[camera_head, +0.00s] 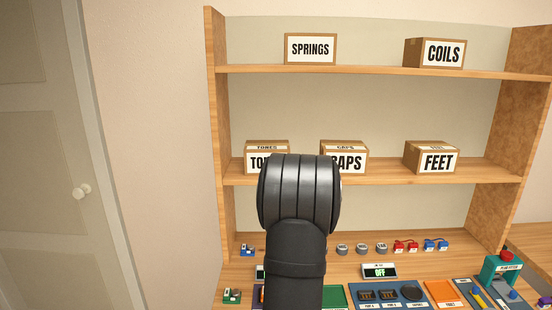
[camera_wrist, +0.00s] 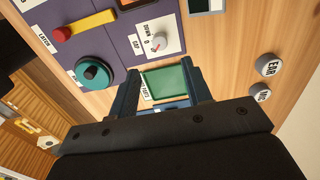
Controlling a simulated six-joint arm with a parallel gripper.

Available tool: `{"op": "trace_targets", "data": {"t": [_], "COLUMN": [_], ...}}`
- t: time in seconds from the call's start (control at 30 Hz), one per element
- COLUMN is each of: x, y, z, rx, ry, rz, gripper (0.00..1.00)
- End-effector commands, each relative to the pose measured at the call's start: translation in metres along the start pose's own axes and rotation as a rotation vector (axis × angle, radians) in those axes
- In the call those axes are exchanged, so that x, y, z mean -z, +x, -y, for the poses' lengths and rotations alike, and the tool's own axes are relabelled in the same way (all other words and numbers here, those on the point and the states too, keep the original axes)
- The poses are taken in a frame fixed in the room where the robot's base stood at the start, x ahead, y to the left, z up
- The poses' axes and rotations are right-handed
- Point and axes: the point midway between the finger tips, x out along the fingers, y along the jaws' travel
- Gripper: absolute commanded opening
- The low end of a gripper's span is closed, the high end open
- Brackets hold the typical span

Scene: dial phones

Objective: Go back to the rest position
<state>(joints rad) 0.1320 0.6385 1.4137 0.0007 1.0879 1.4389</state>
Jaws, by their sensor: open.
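My gripper (camera_wrist: 161,82) shows in the wrist view with its two dark fingers apart and nothing held between them. A green tray (camera_wrist: 166,82) shows in the gap between the fingers; I cannot tell how far below them it lies. In the head view my black arm fills the lower middle and hides the gripper. The green tray (camera_head: 336,296) shows partly there, just right of my arm.
A purple panel (camera_wrist: 112,45) bears a red-and-yellow latch (camera_wrist: 84,25), a teal knob (camera_wrist: 94,73) and a small dial (camera_wrist: 158,41). Grey EAR (camera_wrist: 268,65) and MIC (camera_wrist: 259,91) discs lie right. The shelf (camera_head: 380,172) behind holds labelled boxes, including CAPS (camera_head: 352,162), partly behind my arm.

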Motion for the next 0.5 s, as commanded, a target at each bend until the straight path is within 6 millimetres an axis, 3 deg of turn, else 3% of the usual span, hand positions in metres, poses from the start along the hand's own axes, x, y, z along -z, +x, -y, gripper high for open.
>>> {"op": "trace_targets", "data": {"t": [0.2,0.5], "x": [0.0,0.0], "y": [-0.018,-0.02], "z": [0.0,0.0], "rx": [0.0,-0.001], "ry": [-0.001,-0.001], "rz": [0.0,0.0], "gripper": [0.45,0.45]}}
